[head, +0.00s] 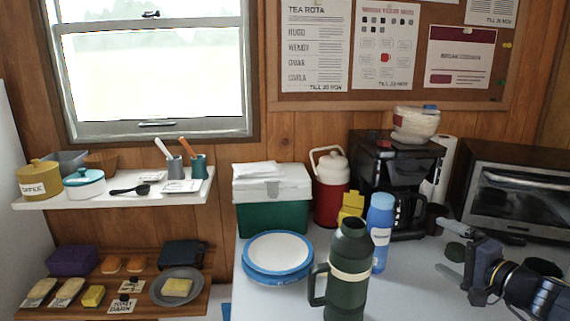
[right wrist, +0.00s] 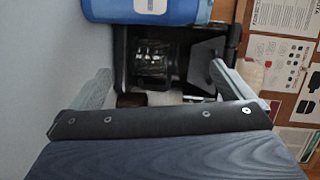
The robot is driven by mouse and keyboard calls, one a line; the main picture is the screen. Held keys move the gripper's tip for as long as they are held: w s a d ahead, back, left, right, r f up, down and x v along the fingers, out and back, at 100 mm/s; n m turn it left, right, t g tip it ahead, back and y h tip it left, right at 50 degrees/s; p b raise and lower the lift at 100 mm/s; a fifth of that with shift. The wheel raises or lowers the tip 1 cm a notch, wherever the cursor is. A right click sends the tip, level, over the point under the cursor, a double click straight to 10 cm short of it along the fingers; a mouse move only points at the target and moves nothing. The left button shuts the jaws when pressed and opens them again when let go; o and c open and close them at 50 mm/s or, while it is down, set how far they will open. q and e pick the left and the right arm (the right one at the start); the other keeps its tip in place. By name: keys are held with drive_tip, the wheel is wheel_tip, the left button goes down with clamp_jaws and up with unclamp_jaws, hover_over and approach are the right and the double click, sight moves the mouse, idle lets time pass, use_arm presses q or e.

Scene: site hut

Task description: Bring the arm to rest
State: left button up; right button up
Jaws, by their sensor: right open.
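My right gripper (head: 445,262) reaches in from the right over the grey-white counter. Its two fingers point left, spread apart with nothing between them. In the right wrist view the open fingers (right wrist: 161,78) stand wide apart. A blue bottle (head: 380,234) with a pale label stands upright on the counter, left of the gripper and apart from it; it also shows at the top of the right wrist view (right wrist: 145,10). A dark green flask (head: 350,272) with a handle and an open top stands in front of the bottle. My left gripper is not in view.
A black coffee maker (head: 395,165) and a toaster oven (head: 515,193) stand behind the gripper. Blue-rimmed plates (head: 277,254), a green cool box (head: 272,215) and a red jug (head: 331,193) are further left. The counter between flask and gripper is clear.

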drive_tip(key=s+a+f+n+g+y, duration=0.2)
drive_tip(key=s+a+n+g, duration=0.5)
drive_tip(key=s+a, duration=0.85)
drive_tip(key=s+a+f+n+g+h, duration=0.1)
drive_tip(key=s+f+n+h, duration=0.1)
drive_tip(key=s+f, duration=0.4)
drive_tip(key=s+f+n+g+h, duration=0.2)
drive_tip(key=s+f, duration=0.2)
drive_tip(key=s, duration=0.4)
wheel_tip(320, 180, up, 22)
drive_tip(key=p, duration=2.1)
